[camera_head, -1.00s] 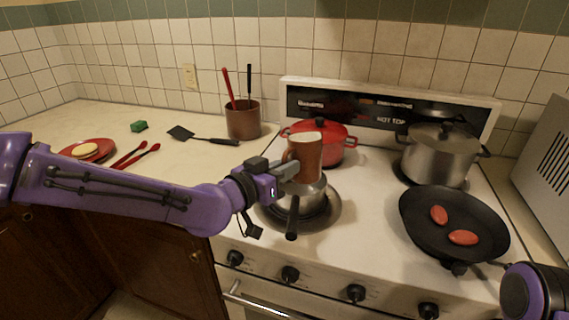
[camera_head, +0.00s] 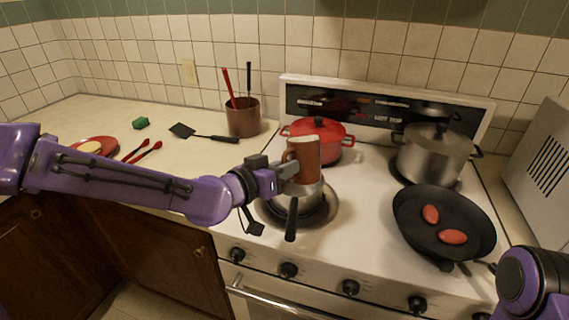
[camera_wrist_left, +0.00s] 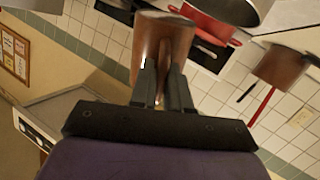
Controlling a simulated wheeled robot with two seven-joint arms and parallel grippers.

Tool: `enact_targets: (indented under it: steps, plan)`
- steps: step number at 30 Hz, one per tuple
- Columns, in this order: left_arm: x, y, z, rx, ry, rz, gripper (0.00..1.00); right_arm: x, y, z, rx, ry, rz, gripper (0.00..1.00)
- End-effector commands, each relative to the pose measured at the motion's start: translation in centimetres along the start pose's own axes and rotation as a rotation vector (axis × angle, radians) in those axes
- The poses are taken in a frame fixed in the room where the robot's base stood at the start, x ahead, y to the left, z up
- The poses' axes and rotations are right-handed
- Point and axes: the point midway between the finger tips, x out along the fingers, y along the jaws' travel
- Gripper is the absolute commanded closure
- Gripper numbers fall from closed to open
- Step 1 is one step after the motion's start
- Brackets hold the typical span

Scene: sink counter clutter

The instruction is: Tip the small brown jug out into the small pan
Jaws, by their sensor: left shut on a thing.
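The small brown jug (camera_head: 306,163) is in my left gripper (camera_head: 290,172), which is shut on it. It stands close to upright over the small pan (camera_head: 309,195) on the front left burner. The jug's top looks pale inside. The pan is silver with a dark handle pointing to the front; its inside is mostly hidden behind the jug and gripper. In the left wrist view the jug (camera_wrist_left: 162,45) sits between the two fingers (camera_wrist_left: 162,92). At the lower right of the head view part of my right arm shows, but its gripper is out of view.
A red pot (camera_head: 333,137) stands behind the jug. A steel pot (camera_head: 434,152) is at the back right, and a black frying pan (camera_head: 408,213) with two red pieces is at the front right. A brown utensil holder (camera_head: 242,118) and a spatula (camera_head: 184,131) are on the left counter.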

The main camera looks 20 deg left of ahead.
Motion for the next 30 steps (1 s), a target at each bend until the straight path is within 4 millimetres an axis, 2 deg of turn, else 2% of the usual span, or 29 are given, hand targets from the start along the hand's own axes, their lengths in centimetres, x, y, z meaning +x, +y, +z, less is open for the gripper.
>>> enact_targets:
  steps: [30]
  plan:
    - [-0.5, 0.7, -1.6, -0.155, -0.117, 0.001, 1.00, -5.0, 0.5, -2.0, 0.000, 0.000, 0.000, 0.57]
